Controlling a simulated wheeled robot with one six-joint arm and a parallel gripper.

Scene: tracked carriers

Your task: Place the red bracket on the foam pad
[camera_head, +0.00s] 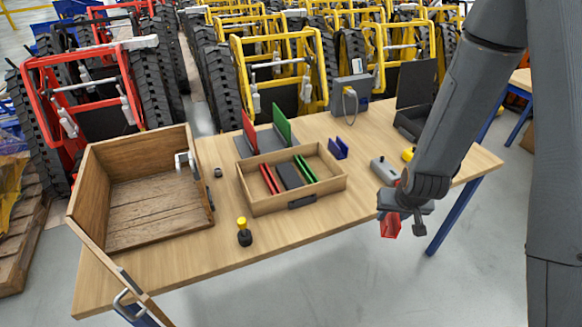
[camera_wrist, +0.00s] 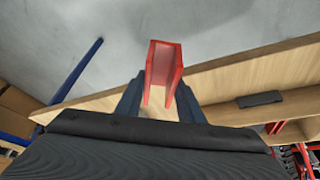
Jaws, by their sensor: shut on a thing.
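The red bracket (camera_head: 390,226) is a U-shaped channel. My gripper (camera_head: 396,210) is shut on it and holds it in the air beyond the front edge of the table, at the right. In the wrist view the red bracket (camera_wrist: 164,62) sticks out between the two dark fingers of my gripper (camera_wrist: 160,102), with its open side showing. I cannot say for sure which thing is the foam pad. A dark flat block (camera_head: 289,176) lies in the wooden tray, between red and green pieces.
The wooden table (camera_head: 320,226) has free room along its front. On it stand an open wooden crate (camera_head: 88,185), a shallow wooden tray (camera_head: 260,207), a yellow-and-black knob (camera_head: 244,236), a blue bracket (camera_head: 338,150) and upright red and green plates (camera_head: 281,122). A grey device (camera_head: 382,170) is near my arm.

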